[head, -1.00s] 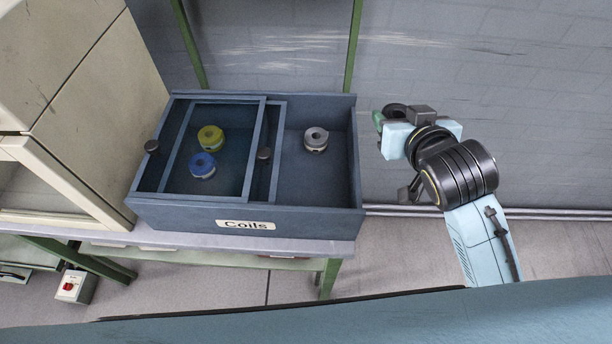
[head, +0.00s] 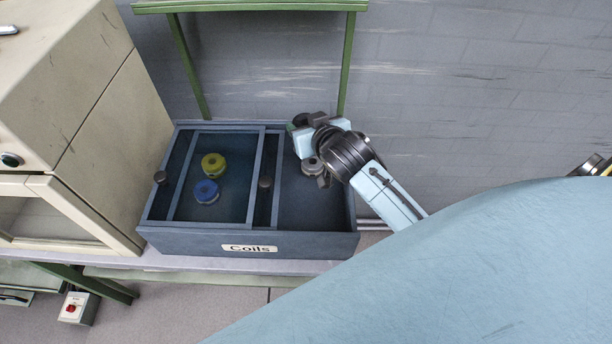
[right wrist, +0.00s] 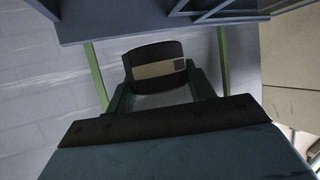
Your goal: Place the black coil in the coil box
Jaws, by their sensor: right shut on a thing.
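The black coil (right wrist: 154,62), with a pale label on its side, is held between the green fingers of my right gripper (right wrist: 162,90). In the head view the black coil (head: 300,119) is small and dark at the tip of my right gripper (head: 298,124). That gripper shows over the back right part of the blue-grey coil box (head: 205,243), labelled "Coils". The box's wall also shows at the top of the right wrist view (right wrist: 135,24). The coil's height above the box is hard to tell. My left gripper is out of view.
A yellow coil (head: 213,163) and a blue coil (head: 206,191) sit in the box's left part, under a sliding lid frame with knobs. A beige machine (head: 95,120) stands left.

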